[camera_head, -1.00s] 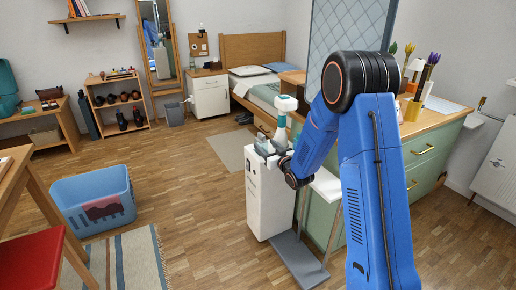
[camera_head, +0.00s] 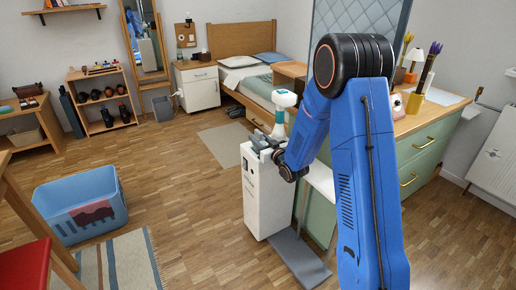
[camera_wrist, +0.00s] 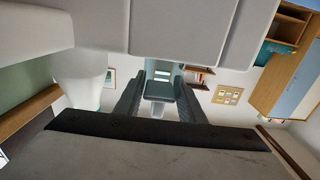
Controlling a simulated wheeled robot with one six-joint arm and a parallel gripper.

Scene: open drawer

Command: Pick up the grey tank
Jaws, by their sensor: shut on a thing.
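My gripper (camera_head: 276,156) is over the top of a tall white box, at the end of my blue arm. In the wrist view its two dark fingers (camera_wrist: 158,84) stand on either side of a dark grey-green block, which I take to be the grey tank (camera_wrist: 160,95). The gripper is shut on it. In the head view, the grey tank (camera_head: 262,141) shows as a small grey shape at the top of the white box. My gripper partly hides it. I cannot tell whether it touches the box.
The white box (camera_head: 264,205) stands upright beside the green drawer unit (camera_head: 422,160). A white-topped teal object (camera_head: 281,116) is just behind the gripper. A blue bin (camera_head: 82,210) and striped rug (camera_head: 122,265) lie left. The wooden floor between bin and box is clear.

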